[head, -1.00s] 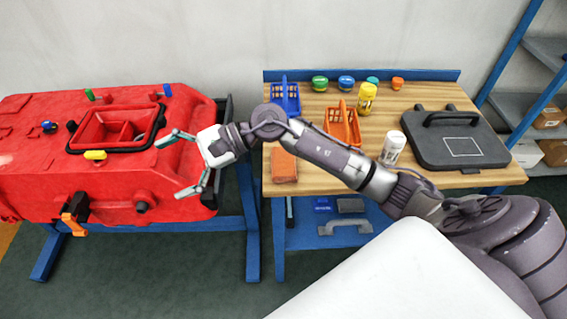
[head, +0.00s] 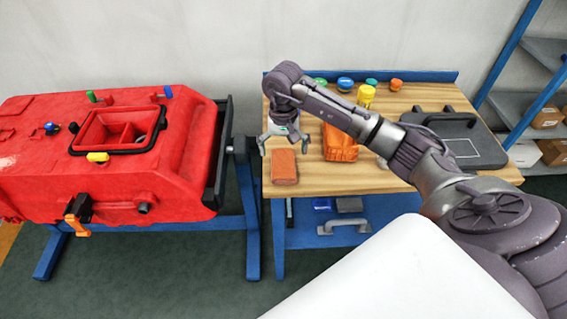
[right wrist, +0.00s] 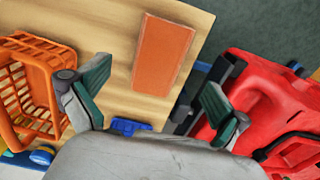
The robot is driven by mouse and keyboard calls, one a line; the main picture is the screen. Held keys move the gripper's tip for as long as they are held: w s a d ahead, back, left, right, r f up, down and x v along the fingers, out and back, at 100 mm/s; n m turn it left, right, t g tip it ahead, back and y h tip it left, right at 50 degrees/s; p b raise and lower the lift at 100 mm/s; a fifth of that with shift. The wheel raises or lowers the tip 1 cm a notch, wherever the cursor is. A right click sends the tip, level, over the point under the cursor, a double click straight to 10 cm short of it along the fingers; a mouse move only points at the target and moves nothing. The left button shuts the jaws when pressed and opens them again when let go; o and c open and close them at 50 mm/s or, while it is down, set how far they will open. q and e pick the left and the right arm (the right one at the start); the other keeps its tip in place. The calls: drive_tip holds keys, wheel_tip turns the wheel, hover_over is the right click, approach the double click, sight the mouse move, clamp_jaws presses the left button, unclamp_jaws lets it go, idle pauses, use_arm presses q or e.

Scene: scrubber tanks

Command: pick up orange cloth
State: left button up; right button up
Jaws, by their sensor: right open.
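The orange cloth (head: 284,166) lies flat and folded near the left front corner of the wooden table. It also shows in the right wrist view (right wrist: 164,55), on the bare wood beyond the fingertips. My right gripper (head: 284,146) is open and empty, pointing down above the table just behind the cloth. In the right wrist view its two fingers (right wrist: 155,85) are spread wide, apart from the cloth. My left gripper is not in view.
An orange basket (head: 340,148) stands right of the cloth, partly behind my arm. A red tank (head: 150,185) on a blue stand is to the left. A dark case (head: 465,148) lies on the table's right. Tins and a yellow bottle (head: 366,95) stand at the back.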

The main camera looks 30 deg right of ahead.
sight(283, 162)
drive_tip(key=f, duration=0.1)
drive_tip(key=f+p, duration=0.1)
drive_tip(key=f, duration=0.1)
drive_tip(key=f+p, duration=0.1)
drive_tip(key=f, duration=0.1)
drive_tip(key=shift+w+d+f, duration=0.2)
drive_tip(key=shift+w+f, duration=0.05)
drive_tip(key=shift+w, duration=0.1)
drive_tip(key=shift+f, duration=0.2)
drive_tip(key=c, duration=1.1)
drive_tip(key=shift+r, duration=0.1)
drive_tip(key=shift+w+d+r, duration=0.1)
drive_tip(key=shift+r, duration=0.5)
drive_tip(key=r+b, duration=0.1)
drive_tip(key=r, duration=0.1)
drive_tip(key=shift+s+r+b, duration=0.2)
drive_tip(key=shift+r+b, duration=0.2)
drive_tip(key=s+r+b, duration=0.2)
drive_tip(key=s+r, duration=0.5)
drive_tip(key=s, duration=0.4)
drive_tip(key=shift+s+d+b, duration=0.25)
drive_tip(key=shift+b, duration=0.15)
